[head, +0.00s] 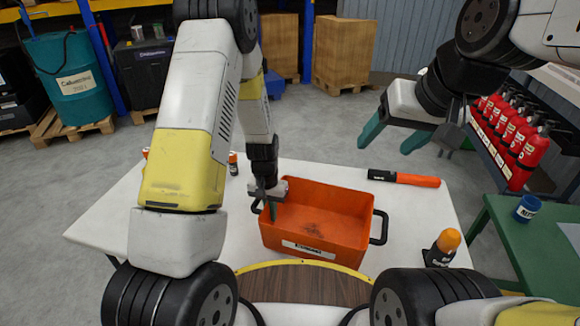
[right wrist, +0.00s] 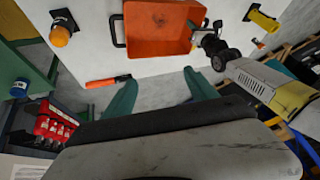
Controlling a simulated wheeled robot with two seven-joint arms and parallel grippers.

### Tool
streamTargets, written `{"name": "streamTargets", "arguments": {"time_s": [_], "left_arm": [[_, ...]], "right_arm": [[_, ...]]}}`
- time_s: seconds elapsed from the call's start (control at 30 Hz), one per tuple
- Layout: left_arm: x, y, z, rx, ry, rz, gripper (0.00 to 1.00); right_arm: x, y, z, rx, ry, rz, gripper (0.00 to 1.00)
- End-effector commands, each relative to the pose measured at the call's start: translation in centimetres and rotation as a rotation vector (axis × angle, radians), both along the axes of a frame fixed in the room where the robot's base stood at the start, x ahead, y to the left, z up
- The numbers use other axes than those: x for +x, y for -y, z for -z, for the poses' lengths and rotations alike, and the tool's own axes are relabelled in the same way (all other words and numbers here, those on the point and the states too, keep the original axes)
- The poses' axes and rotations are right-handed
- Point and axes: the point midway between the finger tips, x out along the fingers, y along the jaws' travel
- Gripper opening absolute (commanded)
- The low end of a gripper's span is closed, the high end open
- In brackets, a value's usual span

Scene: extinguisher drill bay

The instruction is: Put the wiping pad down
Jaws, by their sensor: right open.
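I cannot make out a wiping pad in either view. My left gripper (head: 268,200) points down at the left wall of the orange bin (head: 340,238), with a green finger inside the rim. Its jaw gap is too small and covered to read. In the right wrist view it shows beside the bin's wall (right wrist: 158,47). A dark smudge (head: 313,227) marks the bin floor. My right gripper (head: 390,138) is open and empty, in the air beyond the table's far right side. Its spread green fingers (right wrist: 160,84) also show in the right wrist view.
The white table (head: 110,220) carries an orange-and-black stick (head: 405,179), an orange-capped dark item (head: 443,246) and, in the right wrist view, a yellow object (right wrist: 263,20). A green table (head: 510,240) with a blue cup (head: 527,208) and red extinguishers (head: 530,155) stand right.

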Motion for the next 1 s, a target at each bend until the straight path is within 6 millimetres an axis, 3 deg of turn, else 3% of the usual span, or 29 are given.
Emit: {"name": "streamTargets", "arguments": {"time_s": [0.27, 0.53, 0.77, 1.0], "left_arm": [[0.0, 0.0, 0.0, 0.0, 0.001, 0.0, 0.0], [0.0, 0.0, 0.0, 0.0, 0.001, 0.0, 0.0], [0.0, 0.0, 0.0, 0.0, 0.001, 0.0, 0.0], [0.1, 0.0, 0.0, -0.001, 0.002, 0.0, 0.0]], "right_arm": [[7.2, -2.2, -1.1, 0.023, -0.111, 0.016, 0.66], [15.1, -5.9, 0.2, 0.026, -0.222, 0.048, 0.66], [21.3, -10.1, 3.6, 0.011, -0.311, 0.079, 0.66], [26.7, -15.3, 9.2, -0.022, -0.396, 0.114, 0.66]]}}
